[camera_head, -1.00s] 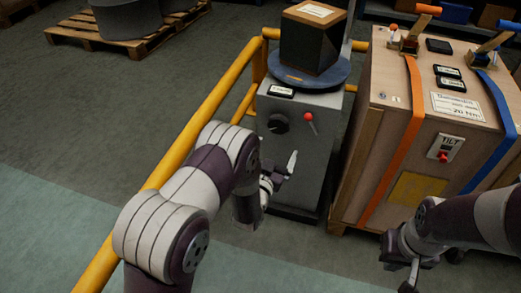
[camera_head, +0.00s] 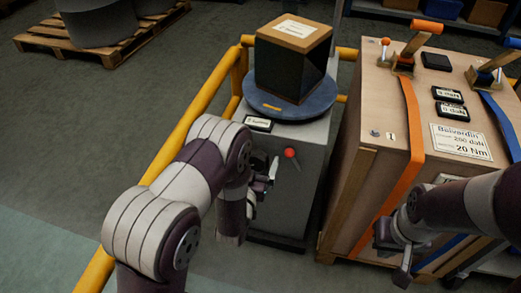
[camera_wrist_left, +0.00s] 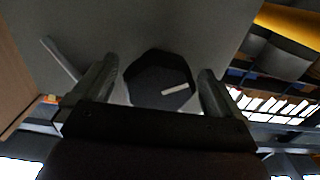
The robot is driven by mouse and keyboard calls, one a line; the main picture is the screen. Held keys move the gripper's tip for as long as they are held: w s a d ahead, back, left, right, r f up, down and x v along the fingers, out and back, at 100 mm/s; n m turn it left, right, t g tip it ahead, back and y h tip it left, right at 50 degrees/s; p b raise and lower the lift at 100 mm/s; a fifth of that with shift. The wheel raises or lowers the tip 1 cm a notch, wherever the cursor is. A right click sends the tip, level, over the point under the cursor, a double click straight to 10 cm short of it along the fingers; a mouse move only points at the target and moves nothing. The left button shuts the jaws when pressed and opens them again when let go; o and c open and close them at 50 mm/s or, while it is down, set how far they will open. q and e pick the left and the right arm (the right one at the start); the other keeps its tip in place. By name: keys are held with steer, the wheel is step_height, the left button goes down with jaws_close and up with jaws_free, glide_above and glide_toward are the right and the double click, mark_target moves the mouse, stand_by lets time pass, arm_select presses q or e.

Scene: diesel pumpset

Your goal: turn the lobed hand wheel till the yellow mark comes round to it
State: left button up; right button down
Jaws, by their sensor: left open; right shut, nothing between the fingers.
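The lobed hand wheel (camera_wrist_left: 158,82) is a dark knob with a pale bar on its face. In the left wrist view it shows between the two spread fingers of my left gripper (camera_wrist_left: 157,73); contact cannot be told. In the head view my left arm hides the wheel, and my left gripper (camera_head: 267,178) is at the grey cabinet's front. A yellow mark (camera_head: 272,107) lies on the front left of the blue turntable (camera_head: 312,106), near a white label (camera_head: 258,124). My right gripper (camera_head: 402,262) is shut and empty before the wooden crate.
The grey cabinet (camera_head: 300,205) has a red-knobbed lever (camera_head: 290,154) close to my left gripper. A dark box (camera_head: 292,58) stands on the turntable. A yellow rail (camera_head: 190,118) runs along the left. The wooden crate (camera_head: 365,190) with orange and blue straps stands right.

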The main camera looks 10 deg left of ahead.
arm_select(q)
steer(key=shift+w, duration=0.1)
steer(key=c, duration=1)
steer(key=shift+r+m+p, duration=0.2)
steer(key=shift+m+p, duration=0.1)
steer(key=shift+p, duration=0.05)
steer(key=shift+f, duration=0.15)
steer(key=o, duration=1)
